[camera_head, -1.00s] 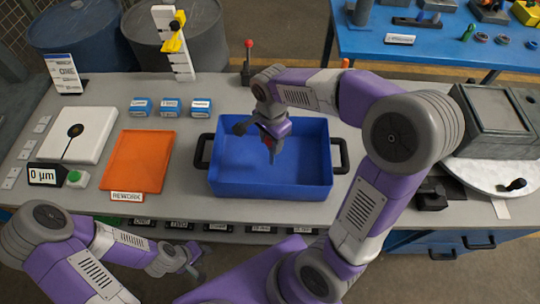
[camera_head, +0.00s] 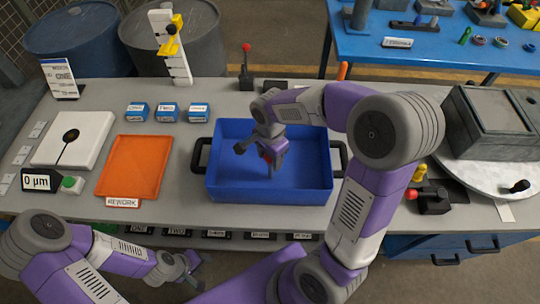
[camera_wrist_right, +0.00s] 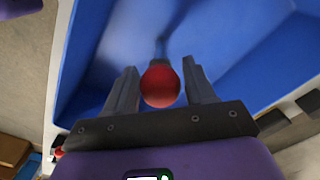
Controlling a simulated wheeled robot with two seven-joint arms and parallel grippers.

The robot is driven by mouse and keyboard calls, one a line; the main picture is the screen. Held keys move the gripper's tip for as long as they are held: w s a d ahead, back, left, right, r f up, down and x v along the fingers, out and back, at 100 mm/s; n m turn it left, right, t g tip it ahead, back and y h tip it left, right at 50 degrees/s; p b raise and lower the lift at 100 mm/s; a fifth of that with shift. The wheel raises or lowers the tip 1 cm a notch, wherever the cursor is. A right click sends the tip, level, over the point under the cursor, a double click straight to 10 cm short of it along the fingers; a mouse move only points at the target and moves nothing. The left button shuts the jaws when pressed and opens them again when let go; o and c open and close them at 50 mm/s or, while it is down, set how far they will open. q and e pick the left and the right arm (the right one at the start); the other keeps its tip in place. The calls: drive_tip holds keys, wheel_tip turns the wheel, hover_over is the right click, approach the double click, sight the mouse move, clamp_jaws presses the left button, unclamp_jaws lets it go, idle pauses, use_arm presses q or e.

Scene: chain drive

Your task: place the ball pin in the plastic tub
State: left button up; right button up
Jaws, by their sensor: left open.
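The plastic tub (camera_head: 262,194) is blue, open-topped and dark-handled, standing at the middle of the bench; its inner walls fill much of the right wrist view (camera_wrist_right: 255,45). My right gripper (camera_head: 270,170) points down inside the tub's outline. In the right wrist view, its two fingers stand on either side of the red ball of the ball pin (camera_wrist_right: 160,86), which looks gripped. A dark shaft runs from the ball toward the tub floor; I cannot tell whether it touches. My left gripper (camera_head: 190,267) is open and empty, low in front of the bench.
An orange rework tray (camera_head: 133,168) and a white plate (camera_head: 75,138) lie left of the tub. Several small blue boxes (camera_head: 168,112) stand behind the tray. A red-knobbed lever (camera_head: 246,68) is behind the tub. A grey machine (camera_head: 495,125) stands at the right.

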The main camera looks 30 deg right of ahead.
drive_tip(key=shift+o, duration=0.7)
drive_tip(key=shift+r, duration=0.2)
wheel_tip(320, 180, up, 12)
drive_tip(key=p, duration=0.3)
drive_tip(key=shift+p, duration=0.3)
